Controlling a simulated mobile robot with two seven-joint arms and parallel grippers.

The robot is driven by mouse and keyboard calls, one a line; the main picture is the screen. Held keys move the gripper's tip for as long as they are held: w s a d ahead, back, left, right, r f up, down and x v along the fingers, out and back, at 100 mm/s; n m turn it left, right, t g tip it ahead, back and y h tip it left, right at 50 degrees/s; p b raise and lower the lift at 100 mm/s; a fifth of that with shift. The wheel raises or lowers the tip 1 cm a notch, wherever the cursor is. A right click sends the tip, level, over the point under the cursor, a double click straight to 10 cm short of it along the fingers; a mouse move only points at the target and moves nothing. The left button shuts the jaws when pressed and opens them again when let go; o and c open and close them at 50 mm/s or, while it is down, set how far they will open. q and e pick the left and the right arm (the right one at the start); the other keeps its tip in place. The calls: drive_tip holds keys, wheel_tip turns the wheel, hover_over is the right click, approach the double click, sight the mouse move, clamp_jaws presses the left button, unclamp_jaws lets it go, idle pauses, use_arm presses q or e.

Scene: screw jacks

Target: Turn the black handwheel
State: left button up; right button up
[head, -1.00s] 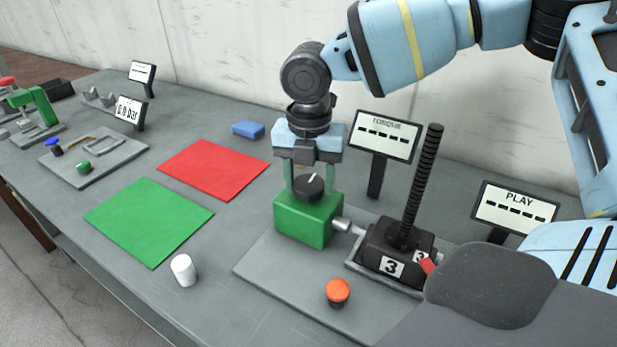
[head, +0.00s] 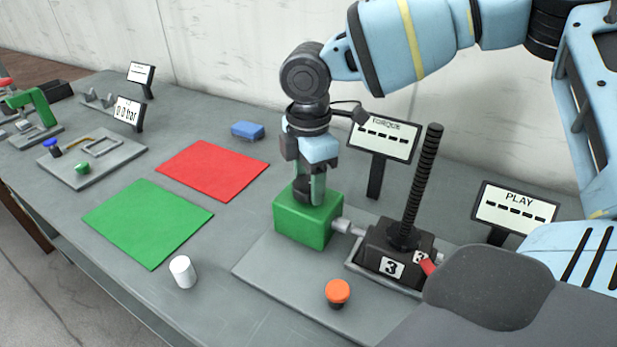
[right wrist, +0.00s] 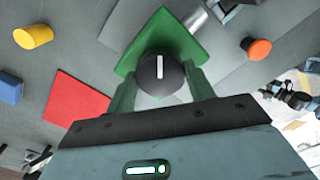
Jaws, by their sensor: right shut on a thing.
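The black handwheel (right wrist: 160,75) is a round knob with a white line, on top of a green box (head: 303,226). In the right wrist view the line points along the picture's vertical. My right gripper (head: 311,190) points down from above and is shut on the handwheel, with a green finger on each side of it. A shaft joins the green box to a black screw jack (head: 399,250) marked 3, with a tall threaded spindle. My left gripper is not in view.
A TORQUE display (head: 383,139) and a PLAY display (head: 514,208) stand behind, both showing dashes. An orange button (head: 337,292) is in front of the box. A white cylinder (head: 183,272), green mat (head: 148,222) and red mat (head: 212,170) lie to the left.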

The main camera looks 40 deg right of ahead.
drive_tip(key=m, duration=0.3)
drive_tip(key=shift+m, duration=0.3)
drive_tip(key=m, duration=0.3)
drive_tip(key=shift+m, duration=0.3)
drive_tip(key=m, duration=0.6)
drive_tip(key=shift+m, duration=0.4)
drive_tip(key=o, duration=1)
drive_tip(key=shift+r, duration=0.1)
